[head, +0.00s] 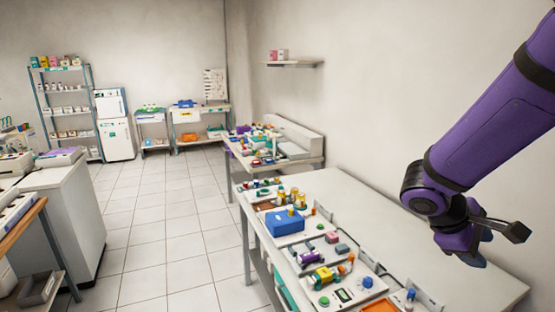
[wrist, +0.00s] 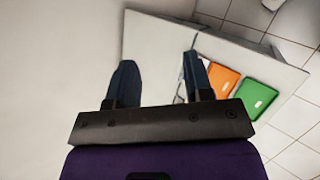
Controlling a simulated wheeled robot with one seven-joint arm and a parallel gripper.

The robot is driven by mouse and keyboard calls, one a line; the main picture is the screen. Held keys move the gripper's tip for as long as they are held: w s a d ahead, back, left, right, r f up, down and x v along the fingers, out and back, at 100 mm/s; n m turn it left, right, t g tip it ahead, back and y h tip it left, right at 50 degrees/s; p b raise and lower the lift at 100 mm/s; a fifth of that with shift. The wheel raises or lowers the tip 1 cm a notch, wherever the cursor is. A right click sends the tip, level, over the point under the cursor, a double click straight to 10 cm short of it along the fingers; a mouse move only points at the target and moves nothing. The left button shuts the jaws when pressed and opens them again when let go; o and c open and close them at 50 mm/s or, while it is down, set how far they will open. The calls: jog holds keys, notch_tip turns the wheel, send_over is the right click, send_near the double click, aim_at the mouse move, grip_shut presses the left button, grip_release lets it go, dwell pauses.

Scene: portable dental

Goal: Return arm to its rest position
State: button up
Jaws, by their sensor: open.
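My purple arm comes in from the upper right of the head view. My gripper (head: 460,250) hangs at its lower end, over the right part of the long white table (head: 450,258). In the wrist view my gripper (wrist: 160,82) shows two dark fingers spread apart with nothing between them. Beyond the fingers lie the pale table top and wall. The gripper appears clear of the table and holds nothing.
The table's left part carries a blue box (head: 284,222), bottles and small parts. A green tray (wrist: 258,99) and an orange tray (wrist: 222,80) lie right of the fingers. A white wall stands close on the right; tiled floor (head: 180,250) is open at left.

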jog(key=s+a+r+m+t+y, duration=0.6)
jog(key=s+a+r+y, duration=0.3)
jog(key=r, duration=0.4)
jog(key=shift+s+r+m, duration=0.25)
jog(key=shift+s+m, duration=0.25)
jog(key=shift+s, duration=0.05)
